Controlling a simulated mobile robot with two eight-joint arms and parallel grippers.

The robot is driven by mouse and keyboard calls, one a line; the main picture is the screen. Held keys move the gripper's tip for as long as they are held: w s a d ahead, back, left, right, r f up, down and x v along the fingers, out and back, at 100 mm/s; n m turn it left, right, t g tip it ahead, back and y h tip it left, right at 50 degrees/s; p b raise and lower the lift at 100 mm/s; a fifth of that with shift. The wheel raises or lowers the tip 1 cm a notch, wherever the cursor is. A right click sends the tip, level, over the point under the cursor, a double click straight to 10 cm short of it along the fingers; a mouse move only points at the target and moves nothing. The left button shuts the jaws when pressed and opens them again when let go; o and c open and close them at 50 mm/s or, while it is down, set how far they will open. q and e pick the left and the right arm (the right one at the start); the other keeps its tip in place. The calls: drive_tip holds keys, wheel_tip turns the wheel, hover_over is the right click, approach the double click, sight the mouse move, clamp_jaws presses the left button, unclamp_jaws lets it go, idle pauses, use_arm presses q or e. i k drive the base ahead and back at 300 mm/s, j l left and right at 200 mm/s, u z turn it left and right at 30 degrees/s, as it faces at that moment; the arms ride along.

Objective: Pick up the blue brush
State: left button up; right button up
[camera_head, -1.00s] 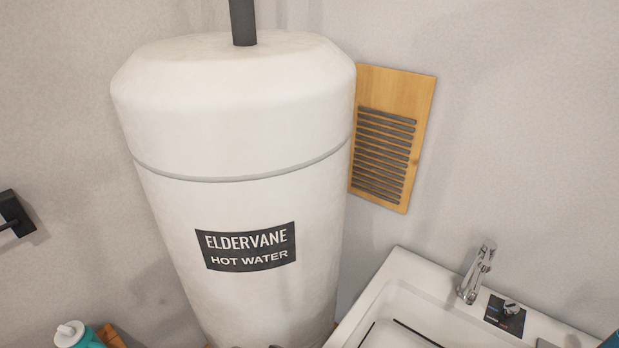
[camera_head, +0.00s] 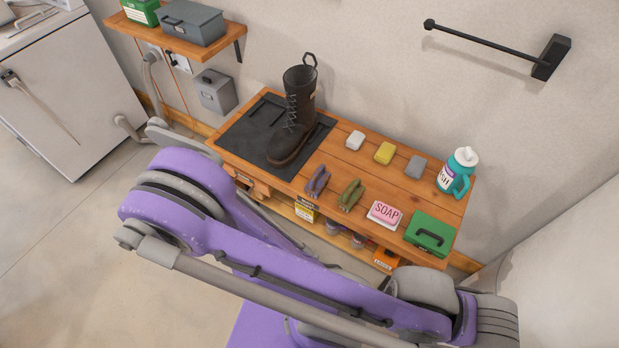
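A purple-blue brush (camera_head: 317,181) lies on the wooden bench at its front edge, right of the black mat. It is the only bluish brush I see. A green brush (camera_head: 351,194) lies just to its right. One of my purple arms crosses in front of the bench, below the brushes, and hides part of the bench's lower side. Neither gripper can be made out in this view.
The bench (camera_head: 330,145) also holds a black boot (camera_head: 297,115) on a dark mat (camera_head: 245,133), several sponge-like blocks, a pink soap box (camera_head: 384,214), a green case (camera_head: 430,233) and a teal jug (camera_head: 457,173). A wall bar (camera_head: 490,44) is above.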

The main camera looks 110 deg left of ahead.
sight(316, 184)
drive_tip(key=k+u, duration=0.1)
drive_tip(key=u, duration=3.4)
drive_tip(key=z, duration=3.95)
drive_tip(key=k+j+u, duration=0.15)
drive_tip(key=k, duration=0.35)
drive_tip(key=k+u, duration=0.15)
drive_tip(key=k, duration=0.35)
drive_tip(key=j, duration=0.05)
